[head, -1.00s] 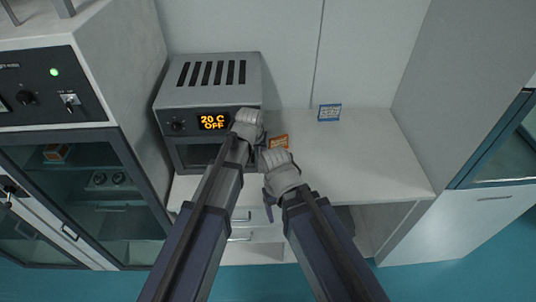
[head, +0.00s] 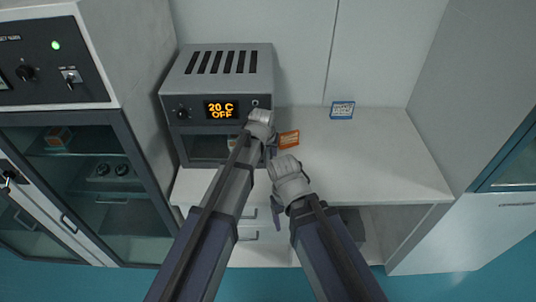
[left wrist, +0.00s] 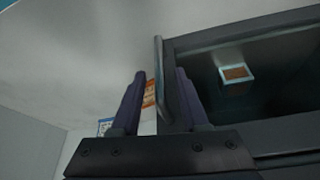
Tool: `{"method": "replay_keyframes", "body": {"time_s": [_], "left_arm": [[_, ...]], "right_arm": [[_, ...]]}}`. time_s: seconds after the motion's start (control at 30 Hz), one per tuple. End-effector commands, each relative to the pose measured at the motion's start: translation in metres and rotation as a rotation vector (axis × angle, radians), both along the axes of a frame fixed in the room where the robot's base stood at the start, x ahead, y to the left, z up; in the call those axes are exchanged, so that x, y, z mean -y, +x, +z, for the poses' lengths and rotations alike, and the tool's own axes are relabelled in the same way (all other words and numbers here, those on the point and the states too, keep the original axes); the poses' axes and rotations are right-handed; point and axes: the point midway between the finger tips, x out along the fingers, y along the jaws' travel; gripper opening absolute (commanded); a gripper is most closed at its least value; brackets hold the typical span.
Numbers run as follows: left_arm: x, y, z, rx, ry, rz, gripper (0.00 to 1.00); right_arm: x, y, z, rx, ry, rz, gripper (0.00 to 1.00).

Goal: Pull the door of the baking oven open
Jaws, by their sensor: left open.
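The baking oven (head: 176,103) is a grey box at the back left of the counter; its display reads 20 C OFF. Its dark-windowed door (left wrist: 193,45) fills the right of the left wrist view, with a bar handle (left wrist: 159,70) along one edge. My left gripper (left wrist: 160,76) is open, one finger on each side of the handle; I cannot tell whether they touch it. In the head view my left wrist hides the handle. I cannot tell whether the door is slightly ajar. My right gripper (head: 276,212) is below and right, mostly hidden by its wrist, away from the oven.
An orange card (head: 289,139) stands right of the oven and a blue card (head: 342,110) farther back. The counter (head: 385,155) is otherwise clear to the right. A larger cabinet (head: 140,75) stands close on the left. Drawers (head: 262,250) are under the counter.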

Motion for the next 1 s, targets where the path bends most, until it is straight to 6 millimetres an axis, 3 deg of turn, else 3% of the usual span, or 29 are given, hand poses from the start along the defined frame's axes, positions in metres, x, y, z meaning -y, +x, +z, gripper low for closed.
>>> {"method": "replay_keyframes", "body": {"time_s": [0.17,0.53,1.0], "left_arm": [[-0.0001,-0.0001,0.0009,0.0,0.0,0.0,0.42],[-0.0001,-0.0002,0.0009,0.0,0.0,0.0,0.01],[-0.0001,-0.0002,0.0008,0.0,0.0,0.0,0.0]], "right_arm": [[0.0,0.0,0.0009,0.0,0.0,0.0,0.72],[0.0,0.0,0.0008,0.0,0.0,0.0,0.72],[0.0,0.0,0.0008,0.0,0.0,0.0,0.72]]}}
